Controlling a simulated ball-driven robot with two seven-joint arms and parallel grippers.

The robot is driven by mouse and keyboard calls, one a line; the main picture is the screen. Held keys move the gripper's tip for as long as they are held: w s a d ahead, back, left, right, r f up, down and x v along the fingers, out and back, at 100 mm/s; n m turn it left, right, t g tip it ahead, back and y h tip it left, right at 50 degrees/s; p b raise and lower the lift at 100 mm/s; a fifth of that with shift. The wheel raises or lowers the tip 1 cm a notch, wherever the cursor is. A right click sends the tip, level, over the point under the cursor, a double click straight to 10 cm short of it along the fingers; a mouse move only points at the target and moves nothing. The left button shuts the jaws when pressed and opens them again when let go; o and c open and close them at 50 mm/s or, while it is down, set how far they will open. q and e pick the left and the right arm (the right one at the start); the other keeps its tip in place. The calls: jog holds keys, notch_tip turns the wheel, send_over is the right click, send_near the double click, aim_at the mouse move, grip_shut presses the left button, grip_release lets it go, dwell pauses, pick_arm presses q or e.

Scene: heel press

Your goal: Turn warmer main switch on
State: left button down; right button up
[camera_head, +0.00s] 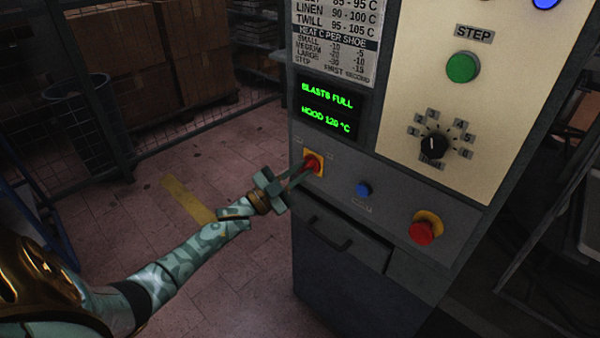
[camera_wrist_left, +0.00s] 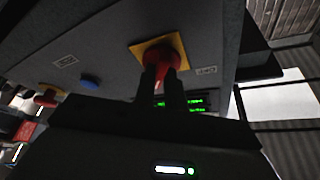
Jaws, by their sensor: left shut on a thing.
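The main switch (camera_head: 312,163) is a red rotary knob on a yellow square plate, on the left of the machine's lower front panel. My left gripper (camera_head: 301,176) reaches it from the left and is shut on the red knob. In the left wrist view the two dark fingers (camera_wrist_left: 163,95) close around the red knob (camera_wrist_left: 157,55), and the yellow plate (camera_wrist_left: 139,46) shows behind it. The fingers hide part of the knob, and I cannot tell its exact angle. The display (camera_head: 326,107) is lit with green text reading "BLASTS FULL" and "HOOD 120 °C". My right gripper is not in view.
Right of the switch are a blue button (camera_head: 363,189) and a red mushroom button (camera_head: 422,232) on yellow. Above are a black dial (camera_head: 432,147) and a green STEP button (camera_head: 463,67). A drawer handle (camera_head: 328,234) sits below. The floor (camera_head: 160,240) at left is clear.

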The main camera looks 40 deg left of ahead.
pick_arm(q)
jog(key=shift+m+g+h, duration=0.4)
jog(key=shift+m+h, duration=0.1)
jog(key=shift+m, duration=0.6)
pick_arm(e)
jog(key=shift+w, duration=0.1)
pick_arm(q)
jog(key=shift+f, duration=0.1)
jog(key=c, duration=1.5)
grip_release()
jog(key=shift+o, duration=0.2)
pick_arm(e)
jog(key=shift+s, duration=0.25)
